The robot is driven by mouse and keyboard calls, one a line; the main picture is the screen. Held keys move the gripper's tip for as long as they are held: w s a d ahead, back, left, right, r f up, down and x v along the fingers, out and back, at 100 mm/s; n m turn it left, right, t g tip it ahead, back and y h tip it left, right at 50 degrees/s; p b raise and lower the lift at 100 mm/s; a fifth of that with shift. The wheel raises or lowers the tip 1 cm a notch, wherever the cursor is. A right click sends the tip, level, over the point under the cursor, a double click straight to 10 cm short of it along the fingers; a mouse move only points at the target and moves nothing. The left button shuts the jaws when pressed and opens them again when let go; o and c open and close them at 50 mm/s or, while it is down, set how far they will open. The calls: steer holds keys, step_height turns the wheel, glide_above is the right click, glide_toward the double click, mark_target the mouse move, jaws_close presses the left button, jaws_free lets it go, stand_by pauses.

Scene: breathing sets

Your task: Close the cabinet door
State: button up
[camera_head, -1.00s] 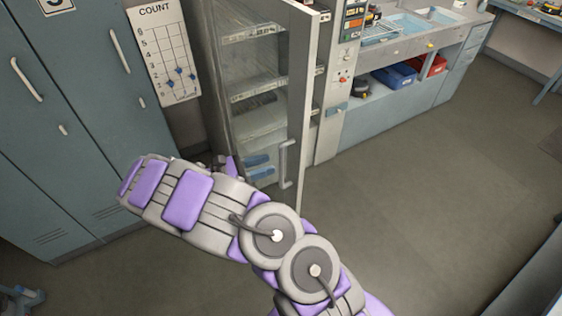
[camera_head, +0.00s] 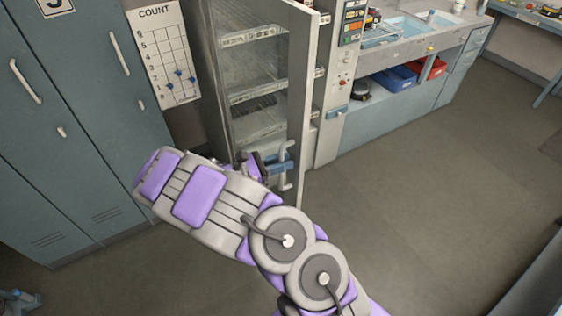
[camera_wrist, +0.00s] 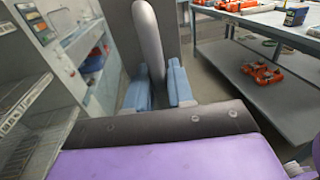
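The cabinet door (camera_head: 300,100) stands swung out from the cabinet (camera_head: 222,75), whose wire shelves are in full view. A pale vertical bar handle (camera_head: 283,183) is on the door's inner-facing side, low down. My gripper (camera_head: 280,163) is at this handle, its blue fingers level with the bar's upper part. In the wrist view the handle (camera_wrist: 147,40) runs down between the two fingers of my gripper (camera_wrist: 158,82), one on each side. Gaps beside the bar are small; I cannot tell whether the fingers press on it. The door's lower part is partly hidden by my arm.
Blue-grey lockers (camera_head: 75,110) stand on the left, with a count chart (camera_head: 165,55) beside them. A sink counter (camera_head: 410,45) with a blue bin (camera_head: 397,78) and a red bin (camera_head: 433,68) is at the right. The floor (camera_head: 430,190) right of the door is clear.

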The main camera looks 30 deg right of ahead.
steer(key=shift+w+a, duration=0.1)
jaws_close()
steer(key=shift+r, duration=0.1)
